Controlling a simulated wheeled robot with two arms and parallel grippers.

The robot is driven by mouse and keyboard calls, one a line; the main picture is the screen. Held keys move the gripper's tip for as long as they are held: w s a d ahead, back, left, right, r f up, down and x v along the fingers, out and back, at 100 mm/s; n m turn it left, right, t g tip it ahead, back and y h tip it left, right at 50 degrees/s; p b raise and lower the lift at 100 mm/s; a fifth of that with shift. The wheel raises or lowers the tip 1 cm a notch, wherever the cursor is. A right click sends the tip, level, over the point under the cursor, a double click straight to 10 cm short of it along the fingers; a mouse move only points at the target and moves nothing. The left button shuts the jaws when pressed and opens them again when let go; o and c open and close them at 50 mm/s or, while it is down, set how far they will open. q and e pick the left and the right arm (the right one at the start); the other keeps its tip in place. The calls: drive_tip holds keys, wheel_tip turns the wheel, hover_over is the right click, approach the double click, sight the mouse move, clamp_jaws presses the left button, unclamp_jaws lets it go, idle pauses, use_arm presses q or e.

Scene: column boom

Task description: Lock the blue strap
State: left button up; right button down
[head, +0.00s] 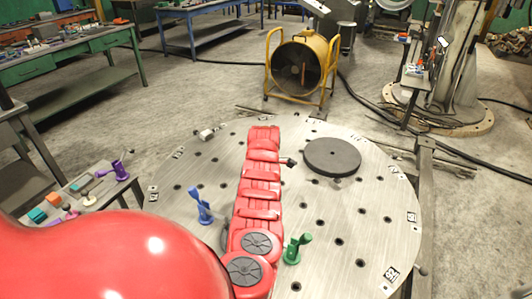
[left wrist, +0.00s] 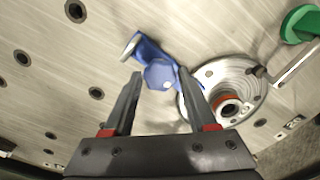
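The blue strap (head: 203,205) stands on the round steel table, left of a red segmented body. In the left wrist view the blue strap (left wrist: 160,73) shows a pale metal end at its upper left. My left gripper (left wrist: 160,80) is open, its two dark fingers apart, with the strap in view between and just beyond the tips. I cannot tell whether either finger touches it. Beside the strap is a round steel flange (left wrist: 219,82) with an orange-ringed bore. My left gripper is not clearly seen in the head view. My right gripper is in neither view.
A green clamp (head: 295,248) stands right of the red body. A dark disc (head: 332,157) lies on the holed steel table (head: 385,215). A side bench at left holds a purple clamp (head: 121,172) and small parts. A yellow fan (head: 299,66) stands behind.

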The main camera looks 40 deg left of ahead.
use_arm(q)
clamp_jaws()
